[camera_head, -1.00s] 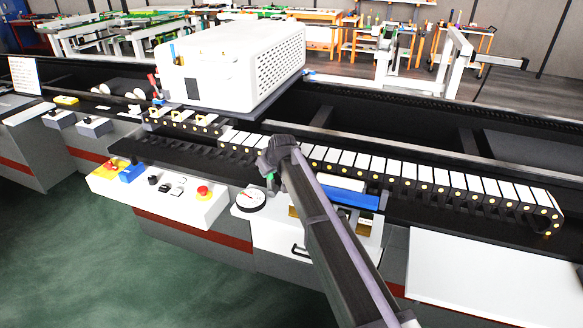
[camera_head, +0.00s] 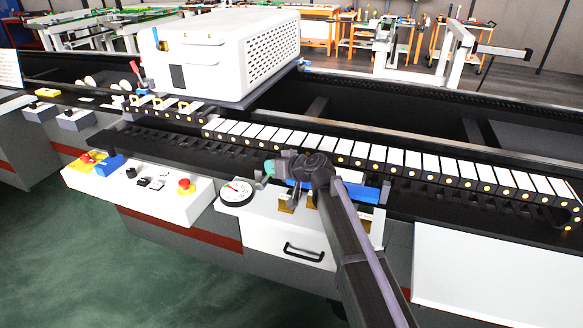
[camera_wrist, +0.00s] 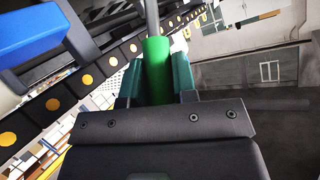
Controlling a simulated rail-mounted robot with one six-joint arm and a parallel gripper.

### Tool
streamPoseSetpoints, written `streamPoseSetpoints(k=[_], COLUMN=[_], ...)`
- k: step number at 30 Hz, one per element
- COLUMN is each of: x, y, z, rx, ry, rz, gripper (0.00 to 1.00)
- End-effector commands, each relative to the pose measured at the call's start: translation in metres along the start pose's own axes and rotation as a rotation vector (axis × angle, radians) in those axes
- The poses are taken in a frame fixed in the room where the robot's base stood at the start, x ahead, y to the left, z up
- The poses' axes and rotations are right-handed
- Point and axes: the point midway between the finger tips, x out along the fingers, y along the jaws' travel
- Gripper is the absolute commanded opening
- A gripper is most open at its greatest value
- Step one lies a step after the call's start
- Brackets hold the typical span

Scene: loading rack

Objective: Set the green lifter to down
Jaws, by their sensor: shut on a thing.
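In the wrist view the green lifter (camera_wrist: 156,60) shows as a round green handle on a grey rod. My gripper (camera_wrist: 157,85) has its two teal fingers on either side of the handle, shut on it. The rod runs up out of the top of the wrist view. In the head view my gripper (camera_head: 270,168) is above the front ledge, just behind and right of the round gauge. There the wrist and arm cover the handle, so I cannot tell the lifter's position from that side.
A blue bar (camera_head: 365,192) lies just right of my wrist; the wrist view shows a blue part at upper left (camera_wrist: 40,40). The round gauge (camera_head: 236,192) is close by. A row of white-topped blocks (camera_head: 400,160) runs behind. A white control box (camera_head: 140,190) stands left.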

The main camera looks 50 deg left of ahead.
Motion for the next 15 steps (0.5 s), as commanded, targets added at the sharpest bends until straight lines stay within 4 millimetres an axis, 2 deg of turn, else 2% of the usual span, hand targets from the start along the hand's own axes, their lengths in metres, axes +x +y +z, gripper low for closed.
streamPoseSetpoints(k=[13, 14, 15], x=[0.0023, 0.0023, 0.0023], y=[-0.0043, -0.0043, -0.0042], z=[0.0009, 0.0009, 0.0008], rx=[0.0, 0.0, 0.0], ry=[0.006, 0.006, 0.006], rz=[-0.01, -0.01, -0.01], gripper=[0.0, 0.28, 0.32])
